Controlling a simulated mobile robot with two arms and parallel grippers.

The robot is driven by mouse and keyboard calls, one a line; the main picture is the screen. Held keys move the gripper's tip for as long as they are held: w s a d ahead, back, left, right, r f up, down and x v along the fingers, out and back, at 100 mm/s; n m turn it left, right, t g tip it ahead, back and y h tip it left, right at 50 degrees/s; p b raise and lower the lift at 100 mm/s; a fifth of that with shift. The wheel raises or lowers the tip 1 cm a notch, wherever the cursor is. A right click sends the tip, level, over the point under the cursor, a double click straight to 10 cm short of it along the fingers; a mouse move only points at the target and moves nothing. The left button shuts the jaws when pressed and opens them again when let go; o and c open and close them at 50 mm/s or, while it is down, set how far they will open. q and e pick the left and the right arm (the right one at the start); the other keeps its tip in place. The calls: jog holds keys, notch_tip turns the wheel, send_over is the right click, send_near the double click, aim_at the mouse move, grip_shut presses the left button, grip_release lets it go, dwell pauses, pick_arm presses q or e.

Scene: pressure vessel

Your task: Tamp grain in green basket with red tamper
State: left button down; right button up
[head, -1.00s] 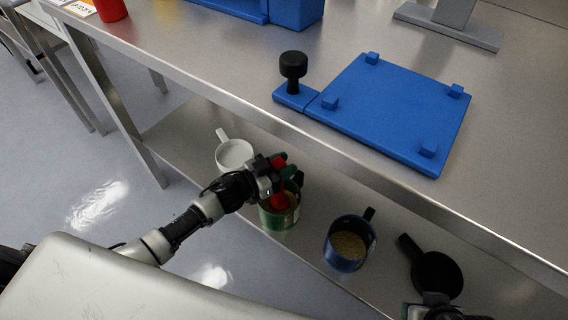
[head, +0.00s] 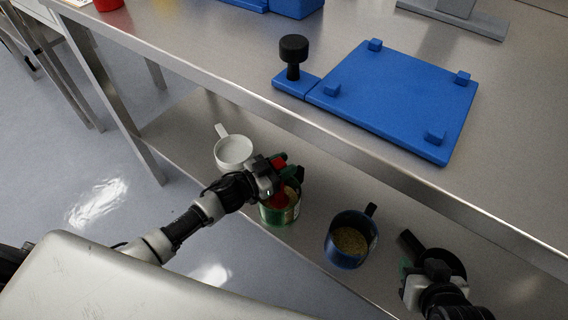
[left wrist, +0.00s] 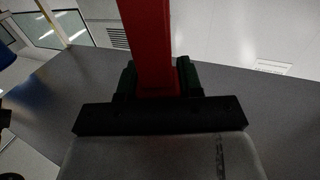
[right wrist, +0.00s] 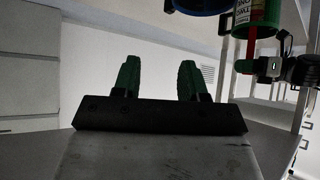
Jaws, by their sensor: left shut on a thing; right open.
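My left gripper (head: 280,170) is shut on the red tamper (head: 281,196), over the green basket (head: 279,216) on the lower shelf. The tamper's lower end reaches into the basket's mouth, where tan grain shows beside it. Whether it presses on the grain is hidden. In the left wrist view the tamper's red handle (left wrist: 149,45) stands between the green fingertips.
On the lower shelf, a white mug (head: 233,152) stands behind the basket, and a blue handled basket (head: 346,255) with grain stands to its right.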

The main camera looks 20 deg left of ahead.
jog(key=shift+w+a+r+t, duration=0.1)
jog(key=shift+w+r+t, duration=0.1)
jog(key=shift+w+t, duration=0.1)
pick_arm(q)
jog(key=shift+f, duration=0.1)
pick_arm(e)
jog(key=shift+s, duration=0.1)
pick_arm(q)
jog(key=shift+r+p, duration=0.75)
jog(key=shift+p, duration=0.05)
jog(key=shift+r+p, duration=0.7)
pick_arm(e)
jog(key=s+d+f+g+h, duration=0.1)
jog(key=s+d+f+g, duration=0.1)
jog(key=s+g, duration=0.4)
jog(key=shift+s+d, duration=0.4)
jog(key=shift+s, duration=0.7)
pick_arm(q)
jog(key=shift+f, duration=0.1)
pick_arm(e)
jog(key=shift+w+f, duration=0.1)
jog(key=shift+f, duration=0.05)
